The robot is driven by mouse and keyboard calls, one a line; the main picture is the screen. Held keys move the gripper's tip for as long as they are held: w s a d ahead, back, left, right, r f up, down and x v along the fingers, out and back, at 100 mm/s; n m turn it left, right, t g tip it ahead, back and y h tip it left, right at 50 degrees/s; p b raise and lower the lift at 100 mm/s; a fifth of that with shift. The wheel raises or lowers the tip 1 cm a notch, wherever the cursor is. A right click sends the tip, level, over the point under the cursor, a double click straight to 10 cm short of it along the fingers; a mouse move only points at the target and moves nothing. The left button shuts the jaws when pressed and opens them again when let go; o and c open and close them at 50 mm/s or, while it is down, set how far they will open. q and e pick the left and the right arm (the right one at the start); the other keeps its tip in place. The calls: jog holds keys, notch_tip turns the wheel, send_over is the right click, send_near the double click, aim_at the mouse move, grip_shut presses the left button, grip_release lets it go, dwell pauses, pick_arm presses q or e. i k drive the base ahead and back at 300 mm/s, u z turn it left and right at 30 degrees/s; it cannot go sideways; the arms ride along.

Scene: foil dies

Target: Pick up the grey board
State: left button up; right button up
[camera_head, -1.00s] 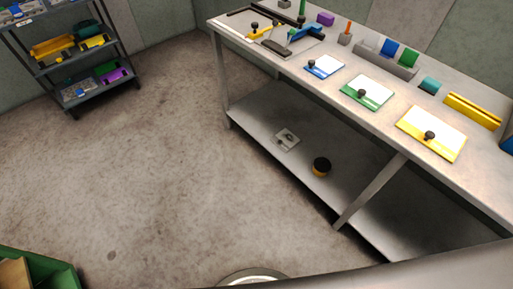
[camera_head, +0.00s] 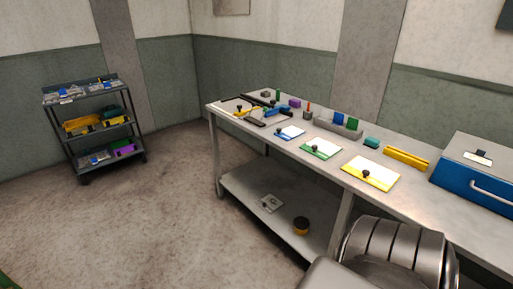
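Neither of my grippers is in view. A grey ribbed part of my own body covers the lower right.
Tools crowd the bench's far left end. A blue box (camera_head: 475,175) stands at the right. A dark shelf cart (camera_head: 95,125) is by the wall. The floor between is clear.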

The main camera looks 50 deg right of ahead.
aim_at(270, 203)
jog(key=i, duration=1.3)
jog(key=z, duration=0.45)
jog(key=i, duration=1.25)
jog(key=z, duration=1.65)
jog(key=i, duration=0.8)
jog(key=z, duration=0.8)
